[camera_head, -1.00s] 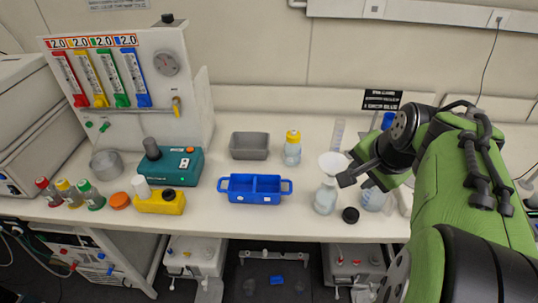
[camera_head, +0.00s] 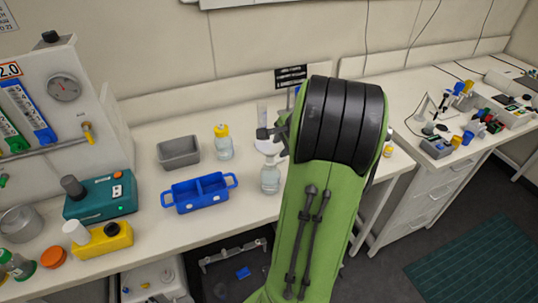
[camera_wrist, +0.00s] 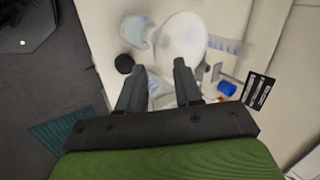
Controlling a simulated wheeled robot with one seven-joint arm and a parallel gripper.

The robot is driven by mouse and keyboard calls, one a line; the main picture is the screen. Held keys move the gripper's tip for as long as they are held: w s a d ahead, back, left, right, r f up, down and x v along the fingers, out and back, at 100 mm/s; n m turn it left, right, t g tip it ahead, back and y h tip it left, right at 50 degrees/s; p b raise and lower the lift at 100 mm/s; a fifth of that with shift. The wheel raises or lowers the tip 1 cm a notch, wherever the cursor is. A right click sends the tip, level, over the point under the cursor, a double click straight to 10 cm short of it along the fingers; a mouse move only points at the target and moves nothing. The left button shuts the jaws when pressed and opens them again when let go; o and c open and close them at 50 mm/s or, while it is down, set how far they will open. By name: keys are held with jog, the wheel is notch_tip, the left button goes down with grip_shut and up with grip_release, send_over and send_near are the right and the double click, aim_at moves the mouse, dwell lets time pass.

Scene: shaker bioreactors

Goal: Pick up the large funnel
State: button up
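The large white funnel (camera_head: 267,147) sits mouth up in the neck of a clear bottle (camera_head: 270,180) near the bench's front. In the wrist view the funnel (camera_wrist: 180,40) is a pale oval beyond my fingertips. My gripper (camera_wrist: 158,68) is open and empty, with its two dark fingers spread apart. In the head view its fingertips are close around the funnel's height. I cannot tell whether they touch it. My arm hides part of the bench to the right of the funnel.
A blue two-part tray (camera_head: 198,193), a grey bin (camera_head: 178,152) and a yellow-capped bottle (camera_head: 223,143) stand left of the funnel. In the wrist view a black cap (camera_wrist: 124,64) lies close to my left finger. A small sign (camera_wrist: 258,91) stands at the bench's back.

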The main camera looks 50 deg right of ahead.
aim_at(270, 154)
jog(key=x, duration=0.5)
jog(key=shift+r, duration=0.15)
jog(key=shift+c, duration=0.3)
grip_shut()
